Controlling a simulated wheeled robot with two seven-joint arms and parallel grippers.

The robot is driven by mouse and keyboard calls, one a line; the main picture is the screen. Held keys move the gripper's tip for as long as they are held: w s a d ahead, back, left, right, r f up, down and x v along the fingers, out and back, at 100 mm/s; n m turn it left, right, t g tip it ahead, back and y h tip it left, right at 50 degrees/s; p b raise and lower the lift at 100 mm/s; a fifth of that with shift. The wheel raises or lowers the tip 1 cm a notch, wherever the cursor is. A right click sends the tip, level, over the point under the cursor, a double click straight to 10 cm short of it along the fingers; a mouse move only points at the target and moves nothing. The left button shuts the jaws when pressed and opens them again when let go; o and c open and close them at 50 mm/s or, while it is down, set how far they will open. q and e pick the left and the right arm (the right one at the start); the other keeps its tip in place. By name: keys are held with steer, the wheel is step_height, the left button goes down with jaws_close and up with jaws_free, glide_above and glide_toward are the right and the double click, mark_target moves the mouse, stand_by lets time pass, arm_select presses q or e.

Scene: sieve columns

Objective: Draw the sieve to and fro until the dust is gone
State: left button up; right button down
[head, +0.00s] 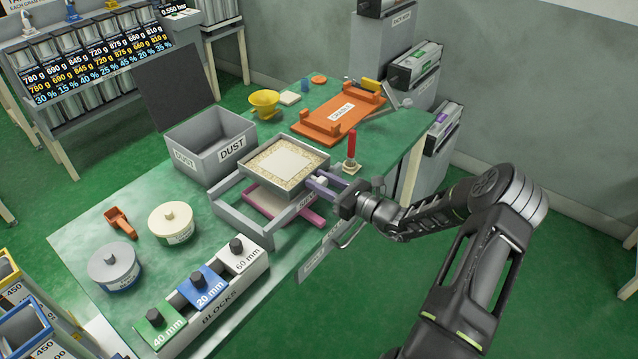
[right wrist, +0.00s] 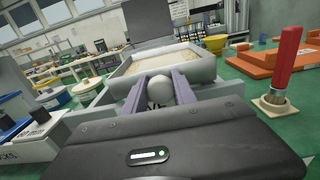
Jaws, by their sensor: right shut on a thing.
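The sieve (head: 284,168) is a grey square frame with a tan grainy layer around a paler middle patch. It sits on a grey rail frame (head: 234,216) on the green table. It also shows in the right wrist view (right wrist: 160,66). My right gripper (head: 326,186) is shut on the sieve's knob handle (right wrist: 160,90), at the sieve's right side, with a purple finger on each side of the knob. A pale sheet in a magenta tray (head: 312,215) lies under the sieve, partly hidden. My left gripper is out of view.
A grey DUST bin (head: 210,150) stands behind the sieve. A red-handled brush (head: 351,150) stands close beside my right gripper. An orange cradle (head: 339,112) and yellow funnel (head: 264,102) are farther back. Blocks (head: 207,293) and lidded tubs (head: 171,222) fill the front left.

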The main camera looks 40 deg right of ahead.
steer(key=c, duration=1)
jaws_free()
steer(key=shift+c, duration=0.2)
steer(key=shift+d, duration=0.1)
steer(key=b+v, duration=0.1)
steer(key=v, duration=0.6)
steer(key=shift+s, duration=0.4)
steer(key=shift+d, duration=0.1)
